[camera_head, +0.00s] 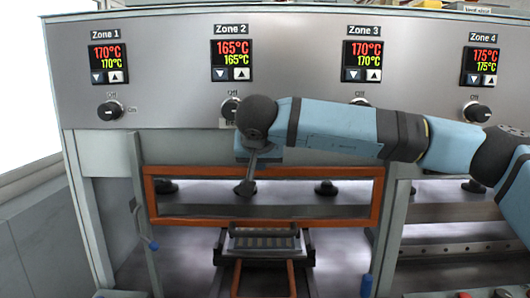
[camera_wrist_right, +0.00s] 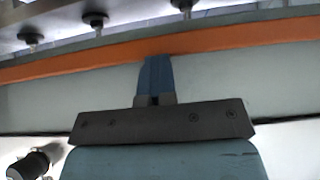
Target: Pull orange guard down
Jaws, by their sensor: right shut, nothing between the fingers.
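The orange guard (camera_head: 168,221) is a rectangular frame across the press opening, below the control panel. Its lower bar hangs above the tray. My right gripper (camera_head: 252,157) is at its top bar, left of the guard's middle, and partly hidden by my wrist. In the right wrist view, which looks upside down, the guard's bar (camera_wrist_right: 80,62) runs across the picture. My right gripper's blue fingers (camera_wrist_right: 156,64) are closed together with nothing between them, and their tips overlap the bar. I cannot tell whether they touch it. My left gripper is out of view.
The panel above carries zone displays (camera_head: 232,60) and black knobs (camera_head: 110,110); one knob (camera_wrist_right: 32,164) is close to my right gripper. Black press feet (camera_head: 326,188) show through the guard. A mould tray (camera_head: 265,252) on orange rails is below.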

